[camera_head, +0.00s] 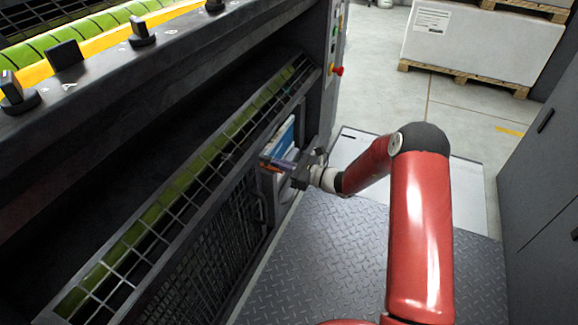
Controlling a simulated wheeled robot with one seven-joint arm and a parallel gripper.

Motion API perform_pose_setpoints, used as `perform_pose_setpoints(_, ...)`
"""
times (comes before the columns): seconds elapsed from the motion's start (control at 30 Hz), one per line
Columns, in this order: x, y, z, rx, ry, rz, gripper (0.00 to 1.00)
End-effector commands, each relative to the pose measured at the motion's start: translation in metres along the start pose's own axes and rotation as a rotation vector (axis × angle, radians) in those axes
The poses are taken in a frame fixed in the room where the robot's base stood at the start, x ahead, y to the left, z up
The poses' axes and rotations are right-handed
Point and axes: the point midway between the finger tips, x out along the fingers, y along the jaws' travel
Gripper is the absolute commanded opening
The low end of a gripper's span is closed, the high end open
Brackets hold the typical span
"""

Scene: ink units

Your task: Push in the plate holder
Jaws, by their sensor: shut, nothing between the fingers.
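A small blue and white unit (280,139), which looks like the plate holder, sits in the side of the dark press, below the right end of the wire guard. My gripper (288,165) is at the lower front of this unit, with its fingers pointing left toward it. The fingers are shut with nothing held. The gripper covers the lower part of the unit. I cannot tell whether the fingers touch it or how far it stands out.
A long wire guard (190,183) runs along the press, with a mesh panel (205,255) below. A red button (337,71) is on the press's end. Tread-plate floor (325,255) lies clear beneath my arm. Grey cabinets (540,170) stand at right; a wrapped pallet load (480,45) stands behind.

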Motion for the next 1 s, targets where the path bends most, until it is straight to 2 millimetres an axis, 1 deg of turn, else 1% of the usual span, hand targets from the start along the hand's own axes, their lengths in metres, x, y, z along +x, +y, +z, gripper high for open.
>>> perform_pose_setpoints(0.27, 0.0, 0.0, 0.0, 0.0, 0.0, 0.0, 0.0)
perform_pose_setpoints(0.37, 0.005, 0.0, -0.002, -0.001, -0.001, 0.001, 0.0)
perform_pose_setpoints(0.47, 0.024, 0.0, -0.004, -0.001, -0.002, 0.004, 0.0)
perform_pose_setpoints(0.6, 0.059, 0.001, -0.005, -0.002, -0.002, 0.003, 0.0)
perform_pose_setpoints(0.7, 0.079, 0.0, -0.004, -0.002, -0.001, 0.003, 0.0)
perform_pose_setpoints(0.83, 0.092, 0.0, -0.002, -0.001, 0.0, 0.001, 0.0)
perform_pose_setpoints(1.0, 0.096, 0.001, 0.001, 0.0, -0.001, 0.001, 0.0)
